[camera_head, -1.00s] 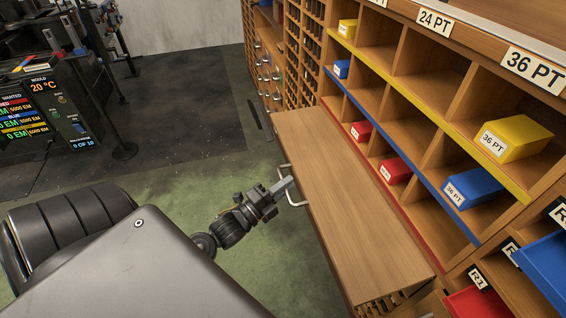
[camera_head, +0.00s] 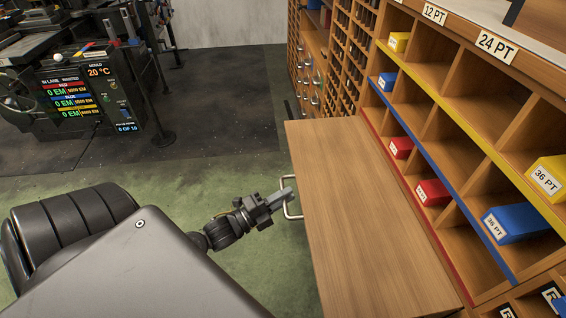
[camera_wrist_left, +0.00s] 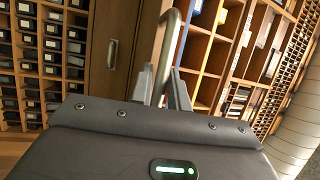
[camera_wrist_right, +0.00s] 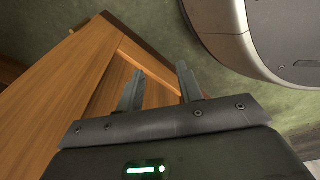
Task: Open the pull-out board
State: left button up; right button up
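The pull-out board (camera_head: 350,210) is a flat wooden slab that sticks out from the cabinet front, below the coloured shelf rows. A metal bar handle (camera_head: 290,211) is on its left-hand edge. My left gripper (camera_head: 284,194) is at this handle. In the left wrist view, the handle (camera_wrist_left: 172,32) runs between the two fingers of the left gripper (camera_wrist_left: 163,88), which look closed on it. My right gripper (camera_wrist_right: 158,82) is out of the head view; its wrist view shows the fingers apart with nothing between them, near a wooden panel (camera_wrist_right: 95,85).
The wooden cabinet has cubbyholes with yellow, blue and red boxes (camera_head: 514,222) to the right of the board. A dark machine with a lit display (camera_head: 85,98) stands at the back left. Green floor (camera_head: 240,180) is clear left of the board.

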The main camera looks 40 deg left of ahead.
pick_arm(q)
jog(key=o, duration=0.3)
jog(key=shift+s+a, duration=0.1)
